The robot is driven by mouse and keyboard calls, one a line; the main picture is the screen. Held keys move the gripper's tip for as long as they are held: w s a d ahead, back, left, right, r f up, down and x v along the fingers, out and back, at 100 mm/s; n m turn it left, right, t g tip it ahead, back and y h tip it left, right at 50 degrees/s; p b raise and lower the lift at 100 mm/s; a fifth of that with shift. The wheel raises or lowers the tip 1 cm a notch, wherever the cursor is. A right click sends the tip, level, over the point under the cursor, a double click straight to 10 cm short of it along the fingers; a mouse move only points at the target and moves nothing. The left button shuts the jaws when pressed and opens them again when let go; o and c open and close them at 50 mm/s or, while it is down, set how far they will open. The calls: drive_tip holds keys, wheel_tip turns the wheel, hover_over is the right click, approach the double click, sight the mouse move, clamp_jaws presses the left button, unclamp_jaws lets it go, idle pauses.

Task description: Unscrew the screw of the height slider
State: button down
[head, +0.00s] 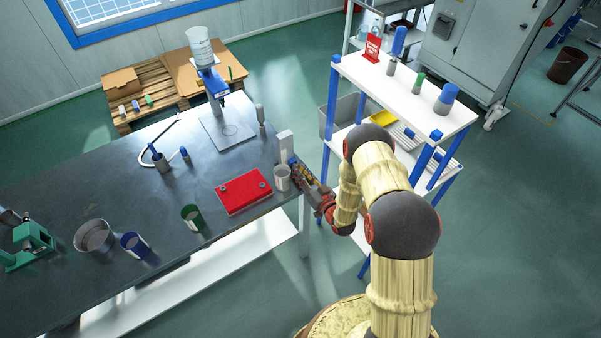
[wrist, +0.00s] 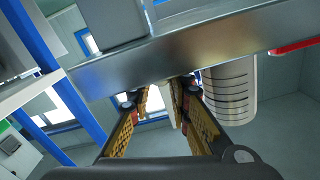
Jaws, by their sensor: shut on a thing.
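A pale upright block (head: 284,145) stands at the right end of the dark table, just behind my gripper (head: 296,170). I cannot tell for certain whether it is the height slider. My gripper reaches in from the right at the table's edge, close to a pale cup. In the wrist view its two yellow-and-black fingers (wrist: 166,92) converge by the metal table edge (wrist: 190,55). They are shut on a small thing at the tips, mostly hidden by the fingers. The screw itself cannot be made out clearly.
The pale cup (head: 282,178) stands right beside my gripper; its ringed side shows in the wrist view (wrist: 230,90). A red panel (head: 244,192) lies left of it. A white shelf with blue posts (head: 405,85) stands close on the right.

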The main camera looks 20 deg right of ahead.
drive_tip(key=n+b, duration=0.2)
drive_tip(key=n, duration=0.1)
drive_tip(key=shift+n, duration=0.4)
drive_tip(key=c, duration=1.6)
unclamp_jaws()
drive_tip(key=shift+c, duration=0.2)
drive_tip(key=v, duration=1.2)
